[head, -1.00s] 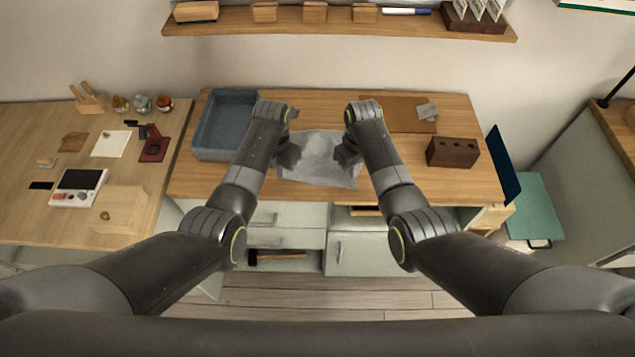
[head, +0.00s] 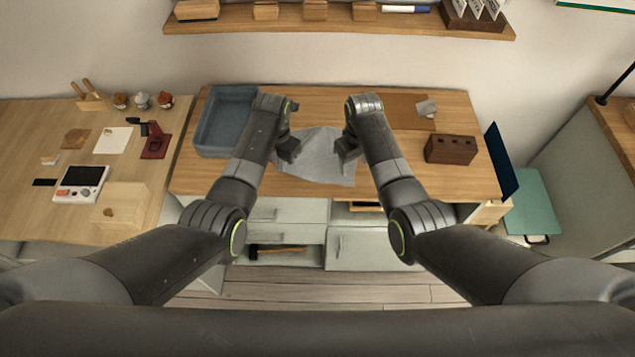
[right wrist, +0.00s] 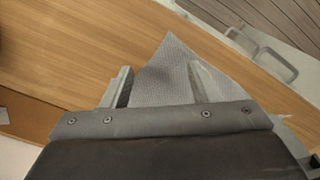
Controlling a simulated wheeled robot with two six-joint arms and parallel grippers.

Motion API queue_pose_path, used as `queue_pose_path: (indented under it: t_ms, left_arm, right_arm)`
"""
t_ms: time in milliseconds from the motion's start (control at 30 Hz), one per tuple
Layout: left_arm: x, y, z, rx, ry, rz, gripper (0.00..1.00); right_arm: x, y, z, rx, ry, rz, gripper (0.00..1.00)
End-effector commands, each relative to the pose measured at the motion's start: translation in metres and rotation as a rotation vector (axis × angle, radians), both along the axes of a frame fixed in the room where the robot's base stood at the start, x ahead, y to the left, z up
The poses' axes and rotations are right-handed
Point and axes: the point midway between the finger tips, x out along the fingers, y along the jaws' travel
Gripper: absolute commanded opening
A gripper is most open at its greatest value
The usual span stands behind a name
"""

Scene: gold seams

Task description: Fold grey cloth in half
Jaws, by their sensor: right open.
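The grey cloth (head: 320,162) lies on the wooden worktop between my two grippers in the head view. Its outline is uneven, and its side edges are partly hidden by the grippers. In the right wrist view a pointed corner of the cloth (right wrist: 165,72) shows between and beyond the fingers. My left gripper (head: 288,149) is at the cloth's left side; its fingers are too small and dark to read. My right gripper (head: 347,147) is at the cloth's right side. In the right wrist view its fingers (right wrist: 161,78) stand apart, over the cloth; contact cannot be told.
A blue-grey tray (head: 201,145) stands at the worktop's left. A brown mat (head: 398,110) with a small grey piece (head: 426,108) lies at the back right. A dark wooden block with holes (head: 451,150) stands to the right. Bare worktop (head: 420,183) lies in front.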

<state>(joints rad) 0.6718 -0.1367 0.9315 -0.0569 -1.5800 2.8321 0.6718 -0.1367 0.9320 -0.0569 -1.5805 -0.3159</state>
Motion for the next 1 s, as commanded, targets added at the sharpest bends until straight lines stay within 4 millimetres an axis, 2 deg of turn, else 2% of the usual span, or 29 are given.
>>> queue_pose_path:
  t_ms: [167, 267, 467, 700, 833, 1000]
  left_arm:
    - [0.0, 0.0, 0.0, 0.0, 0.0, 0.0, 0.0]
    - [0.0, 0.0, 0.0, 0.0, 0.0, 0.0, 0.0]
    - [0.0, 0.0, 0.0, 0.0, 0.0, 0.0, 0.0]
    - [0.0, 0.0, 0.0, 0.0, 0.0, 0.0, 0.0]
    - [0.0, 0.0, 0.0, 0.0, 0.0, 0.0, 0.0]
    - [0.0, 0.0, 0.0, 0.0, 0.0, 0.0, 0.0]
  right_arm:
    - [0.0, 0.0, 0.0, 0.0, 0.0, 0.0, 0.55]
    - [0.0, 0.0, -0.001, 0.004, -0.002, 0.002, 0.43]
    - [-0.006, 0.004, -0.019, 0.1, -0.076, 0.041, 0.41]
    - [-0.022, 0.01, -0.043, 0.313, -0.338, 0.113, 0.41]
    - [-0.034, 0.004, -0.043, 0.389, -0.511, 0.126, 0.41]
    - [-0.055, -0.01, -0.033, 0.448, -0.726, 0.1, 0.41]
